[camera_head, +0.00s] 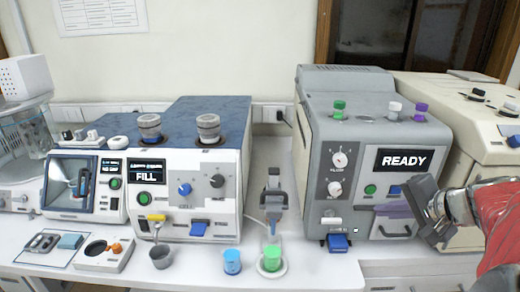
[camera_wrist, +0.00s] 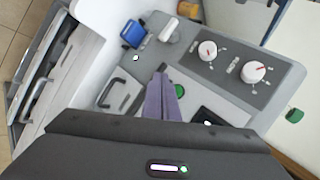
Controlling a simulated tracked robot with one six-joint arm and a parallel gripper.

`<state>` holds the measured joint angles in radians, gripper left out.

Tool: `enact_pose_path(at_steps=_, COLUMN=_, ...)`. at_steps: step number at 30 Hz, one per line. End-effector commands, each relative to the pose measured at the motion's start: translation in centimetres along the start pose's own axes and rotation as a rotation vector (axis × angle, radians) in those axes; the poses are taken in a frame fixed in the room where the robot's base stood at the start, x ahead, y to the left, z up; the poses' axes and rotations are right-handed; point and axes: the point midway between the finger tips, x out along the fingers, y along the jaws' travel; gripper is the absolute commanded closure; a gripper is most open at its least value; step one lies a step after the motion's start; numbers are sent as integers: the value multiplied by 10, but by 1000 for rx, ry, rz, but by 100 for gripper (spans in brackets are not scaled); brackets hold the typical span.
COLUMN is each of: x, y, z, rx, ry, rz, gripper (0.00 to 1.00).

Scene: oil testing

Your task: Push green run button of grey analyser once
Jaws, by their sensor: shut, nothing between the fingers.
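The grey analyser (camera_head: 320,130) stands at right in the head view, its screen (camera_head: 403,160) reading READY. Its round green run button (camera_head: 370,189) is on the front panel, below the screen and left of a blue button (camera_head: 394,190). My gripper (camera_head: 379,209) is shut and empty, its purple fingers just below the green button in the head view. In the wrist view, the shut fingertips (camera_wrist: 160,77) lie close beside the green button (camera_wrist: 180,91), which the fingers partly cover. I cannot tell whether they touch the panel.
Two white knobs (camera_head: 339,160) sit left of the screen. A drawer handle (camera_head: 395,231) and a blue lever (camera_head: 338,242) are low on the analyser's front. A blue cup (camera_head: 232,262) and a green cup (camera_head: 271,258) stand on the bench to the left. A beige machine (camera_head: 470,110) is at right.

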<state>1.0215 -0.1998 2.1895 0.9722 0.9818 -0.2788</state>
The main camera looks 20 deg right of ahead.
Motion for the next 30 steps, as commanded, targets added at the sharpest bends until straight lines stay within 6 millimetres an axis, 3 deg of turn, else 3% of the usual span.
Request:
enact_pose_path(at_steps=12, x=26, y=-18, z=-19, rx=1, ry=0, rz=0, gripper=100)
enact_pose_path(at_steps=30, x=28, y=-20, z=-21, rx=2, ry=2, rz=0, gripper=100)
